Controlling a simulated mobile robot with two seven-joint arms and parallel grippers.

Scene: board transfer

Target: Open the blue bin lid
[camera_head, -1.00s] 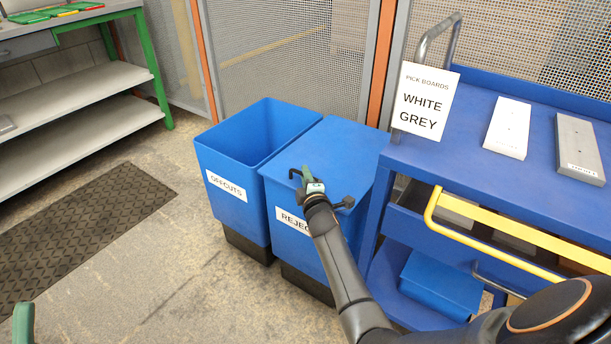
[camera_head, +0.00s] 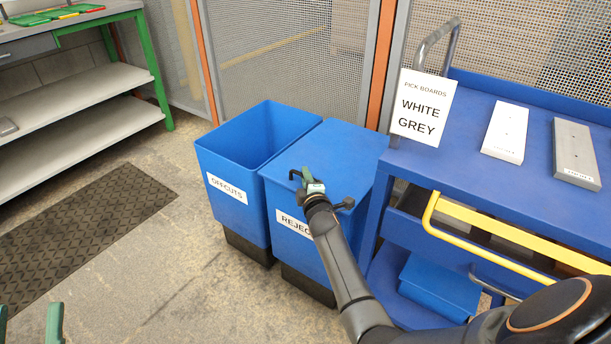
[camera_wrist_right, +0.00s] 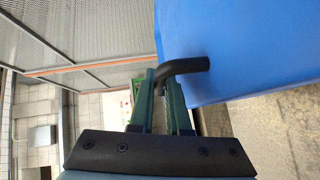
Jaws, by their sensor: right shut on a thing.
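The blue bin marked REJECT (camera_head: 290,226) has a flat blue lid (camera_head: 345,150) that lies closed on top. A black handle (camera_head: 347,203) sticks out at the lid's front edge; its bent end (camera_wrist_right: 188,66) shows in the right wrist view. My right gripper (camera_head: 306,175) is at this front edge, with its green fingers (camera_wrist_right: 160,88) shut on the handle. The fingers hide part of it. My left gripper (camera_head: 29,318) shows only as two green fingertips, spread apart and empty, at the bottom left corner.
An open blue bin marked OFFCUTS (camera_head: 228,190) stands directly left. A blue cart (camera_head: 470,155) with a yellow rail (camera_head: 500,238), a sign (camera_head: 422,106) and boards stands close on the right. A mesh fence (camera_head: 290,60) is behind. Floor at front left is clear.

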